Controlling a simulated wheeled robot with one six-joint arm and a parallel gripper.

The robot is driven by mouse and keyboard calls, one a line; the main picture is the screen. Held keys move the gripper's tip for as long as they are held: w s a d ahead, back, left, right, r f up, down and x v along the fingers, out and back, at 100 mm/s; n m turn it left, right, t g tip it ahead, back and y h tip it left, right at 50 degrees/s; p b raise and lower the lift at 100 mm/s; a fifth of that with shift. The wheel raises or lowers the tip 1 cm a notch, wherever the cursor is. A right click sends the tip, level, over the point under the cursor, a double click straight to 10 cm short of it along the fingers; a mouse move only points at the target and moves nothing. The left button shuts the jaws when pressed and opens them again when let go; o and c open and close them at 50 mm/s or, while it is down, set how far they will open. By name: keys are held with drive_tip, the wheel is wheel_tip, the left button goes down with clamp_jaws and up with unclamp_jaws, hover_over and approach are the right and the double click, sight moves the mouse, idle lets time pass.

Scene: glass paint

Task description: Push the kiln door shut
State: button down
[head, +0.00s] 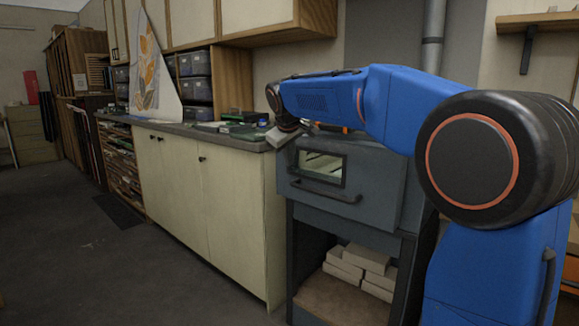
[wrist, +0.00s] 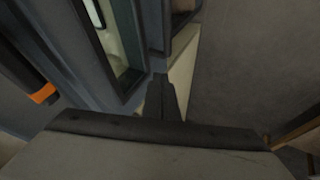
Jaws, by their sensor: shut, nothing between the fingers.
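The kiln (head: 385,190) is a dark grey box on an open stand. Its door (head: 300,188) faces the room, with a small window (head: 322,168) and a dark bar handle (head: 325,191). I cannot tell whether the door is flush or slightly ajar. My gripper (head: 280,137) is near the kiln's upper left front corner, by the counter end. In the wrist view, my shut, empty fingers (wrist: 164,98) point past a framed window (wrist: 118,35) on a dark grey panel. I cannot tell whether they touch it.
A cream cabinet (head: 210,190) with a dark counter (head: 190,130) stands left of the kiln, with boxes near its end. Pale bricks (head: 365,265) lie on the shelf under the kiln. The floor (head: 80,250) in front of the cabinet is clear.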

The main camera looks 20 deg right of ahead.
drive_tip(key=d+v, duration=0.1)
drive_tip(key=v, duration=0.3)
drive_tip(key=n+g+h, duration=0.1)
drive_tip(key=n+g, duration=0.4)
drive_tip(key=n, duration=1.4)
approach(339, 176)
drive_tip(key=s+a, duration=0.5)
drive_tip(key=w+d+f, duration=0.1)
drive_tip(key=f, duration=0.1)
drive_tip(key=w+d+f, duration=0.1)
drive_tip(key=d+f, duration=0.1)
drive_tip(key=f, duration=0.1)
drive_tip(key=w+d+f, duration=0.1)
drive_tip(key=d+f, duration=0.1)
drive_tip(key=f, duration=0.1)
drive_tip(key=shift+w+d+f, duration=0.2)
drive_tip(key=shift+f, duration=0.05)
drive_tip(key=shift+w+d, duration=0.35)
drive_tip(key=shift+d, duration=0.15)
